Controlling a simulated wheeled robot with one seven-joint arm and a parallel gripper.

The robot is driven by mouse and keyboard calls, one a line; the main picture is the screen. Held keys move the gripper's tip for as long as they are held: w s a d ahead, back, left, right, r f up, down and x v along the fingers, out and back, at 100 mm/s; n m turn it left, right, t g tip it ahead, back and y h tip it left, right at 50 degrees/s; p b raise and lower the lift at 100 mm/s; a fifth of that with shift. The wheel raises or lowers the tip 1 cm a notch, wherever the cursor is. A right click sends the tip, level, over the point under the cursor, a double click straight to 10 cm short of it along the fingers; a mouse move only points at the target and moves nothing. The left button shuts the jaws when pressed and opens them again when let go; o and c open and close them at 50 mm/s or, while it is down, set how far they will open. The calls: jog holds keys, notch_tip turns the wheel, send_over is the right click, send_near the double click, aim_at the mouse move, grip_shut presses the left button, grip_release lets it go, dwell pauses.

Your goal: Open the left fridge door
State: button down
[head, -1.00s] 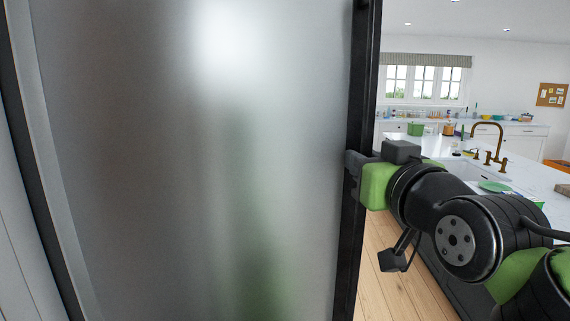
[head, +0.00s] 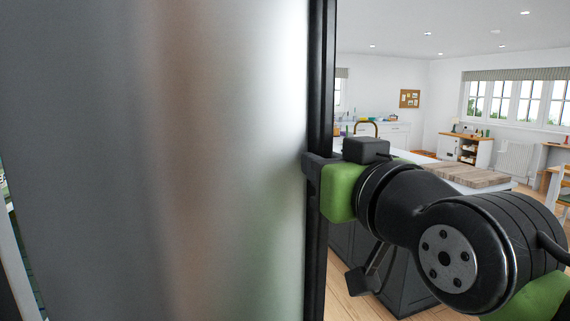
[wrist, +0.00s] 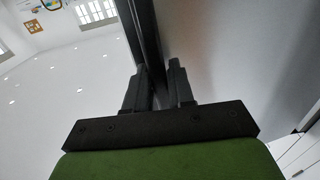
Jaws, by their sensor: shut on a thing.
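The fridge door (head: 190,160) is a large brushed-steel panel that fills the left half of the head view. A black strip (head: 320,80), its edge or handle, runs down its right side. My gripper (head: 312,170) is at this strip, about mid-height in the head view. In the wrist view my gripper (wrist: 160,88) has one finger on each side of the dark strip (wrist: 147,40) and is shut on it. The steel face (wrist: 240,60) lies to the right of the fingers there. The door hides most of the fridge; a narrow strip of its surroundings shows at the far left.
A kitchen island (head: 400,270) with a dark base and a wooden board (head: 465,175) stands behind my arm. Wooden floor (head: 350,302) shows between door and island. A sideboard (head: 466,150) and windows are farther back right.

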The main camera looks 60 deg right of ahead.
jog(key=shift+s+a+r, duration=0.1)
jog(key=shift+s+a, duration=0.25)
jog(key=shift+a, duration=0.25)
jog(key=shift+s+a, duration=0.35)
jog(key=shift+a, duration=0.2)
jog(key=c, duration=1.1)
grip_release()
jog(key=p+v, duration=0.1)
jog(key=v, duration=1.4)
jog(key=shift+s+a, duration=0.15)
jog(key=shift+s, duration=0.25)
